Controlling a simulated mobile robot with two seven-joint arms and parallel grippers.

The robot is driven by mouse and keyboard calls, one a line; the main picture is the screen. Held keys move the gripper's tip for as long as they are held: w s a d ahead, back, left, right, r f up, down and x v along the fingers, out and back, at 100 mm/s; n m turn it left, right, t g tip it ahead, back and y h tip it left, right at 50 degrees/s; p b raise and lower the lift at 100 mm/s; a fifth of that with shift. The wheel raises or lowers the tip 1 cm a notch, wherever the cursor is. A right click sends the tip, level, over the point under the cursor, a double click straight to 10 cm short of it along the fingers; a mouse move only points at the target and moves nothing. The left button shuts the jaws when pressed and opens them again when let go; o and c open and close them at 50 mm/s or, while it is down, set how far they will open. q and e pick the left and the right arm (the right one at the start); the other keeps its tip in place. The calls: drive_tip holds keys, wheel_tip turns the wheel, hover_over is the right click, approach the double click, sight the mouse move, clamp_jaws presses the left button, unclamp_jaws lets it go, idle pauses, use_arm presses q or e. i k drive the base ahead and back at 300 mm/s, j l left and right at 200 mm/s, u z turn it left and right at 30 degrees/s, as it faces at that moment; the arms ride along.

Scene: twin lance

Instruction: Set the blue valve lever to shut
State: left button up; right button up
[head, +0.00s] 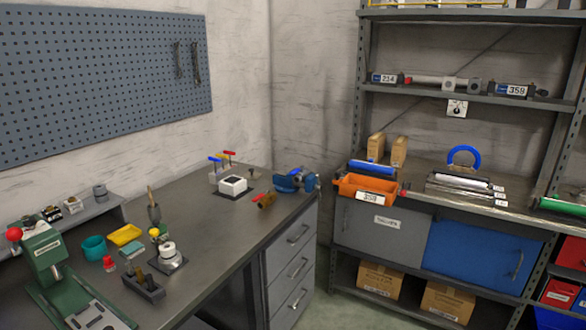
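I cannot make out a blue valve lever for certain. A brass fitting (267,201) with a small red handle (253,198) lies near the right edge of the workbench; it looks like a valve, but its handle is red. Small upright handles with a blue top (214,159), a red top and a yellow top stand at a white block (232,186) on the bench. A blue ring (464,151) stands upright on the middle rack shelf. Neither of my grippers is in view.
The workbench (215,225) has clear room in its middle. A blue vise (292,181) sits at its far right corner. A green press (50,265) and small containers crowd the near left. An orange bin (367,187) stands on the rack at the right, above cabinet doors.

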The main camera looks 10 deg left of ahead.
sight(295, 170)
drive_tip(key=i+u, duration=0.2)
drive_tip(key=i, duration=0.8)
drive_tip(key=i+l+z, duration=0.15)
drive_tip(key=l+z, duration=0.25)
drive_tip(key=j, duration=0.1)
